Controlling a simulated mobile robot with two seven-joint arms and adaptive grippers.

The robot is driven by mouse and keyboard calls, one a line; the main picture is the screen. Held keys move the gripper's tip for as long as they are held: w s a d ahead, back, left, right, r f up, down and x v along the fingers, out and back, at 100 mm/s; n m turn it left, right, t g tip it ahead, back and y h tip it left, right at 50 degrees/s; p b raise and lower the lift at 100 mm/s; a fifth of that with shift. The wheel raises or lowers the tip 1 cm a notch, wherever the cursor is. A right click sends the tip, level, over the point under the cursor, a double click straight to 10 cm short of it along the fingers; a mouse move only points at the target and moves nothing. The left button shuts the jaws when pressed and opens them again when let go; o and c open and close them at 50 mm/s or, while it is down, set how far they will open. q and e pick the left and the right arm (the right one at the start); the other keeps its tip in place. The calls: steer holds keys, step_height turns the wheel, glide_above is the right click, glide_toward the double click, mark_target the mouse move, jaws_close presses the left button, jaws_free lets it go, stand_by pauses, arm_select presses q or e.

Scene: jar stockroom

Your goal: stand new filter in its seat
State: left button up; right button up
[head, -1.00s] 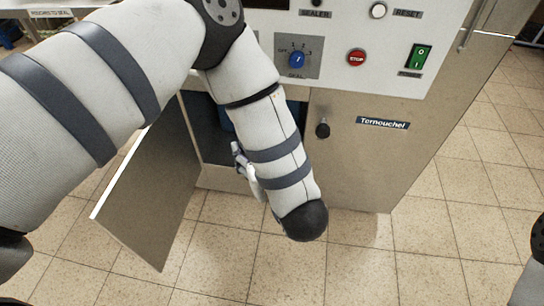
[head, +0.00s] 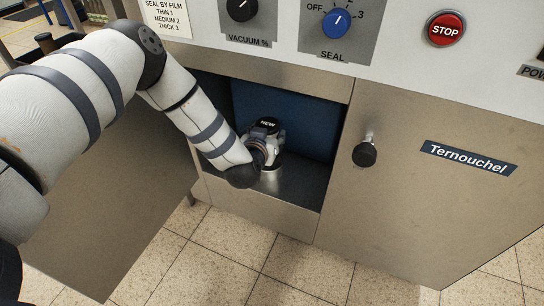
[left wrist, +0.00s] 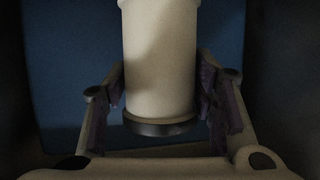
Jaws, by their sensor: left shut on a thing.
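The new filter (left wrist: 159,60) is a pale cylinder with a dark band at one end, between the two fingers in the left wrist view. In the head view its dark top (head: 267,124) reads "NEW", and it looks upright. My left gripper (head: 264,145) is shut on it inside the open lower compartment. The filter's lower end is partly hidden by my gripper, so I cannot tell whether it touches the compartment floor (head: 301,186). I cannot make out the seat. My right gripper is out of view.
The compartment has a blue back wall (head: 310,121) and a metal front lip (head: 262,212). Its open door (head: 110,215) hangs to the left. A closed panel with a black knob (head: 364,154) is on the right, below the red stop button (head: 445,29).

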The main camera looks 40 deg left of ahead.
arm_select(q)
step_height(320, 180, down, 6)
steer(key=shift+d+f+b, duration=0.1)
steer(key=shift+b, duration=1)
steer(key=shift+r, duration=0.25)
steer(key=shift+f, duration=0.15)
steer(key=o, duration=1.2)
steer(key=shift+o, duration=0.2)
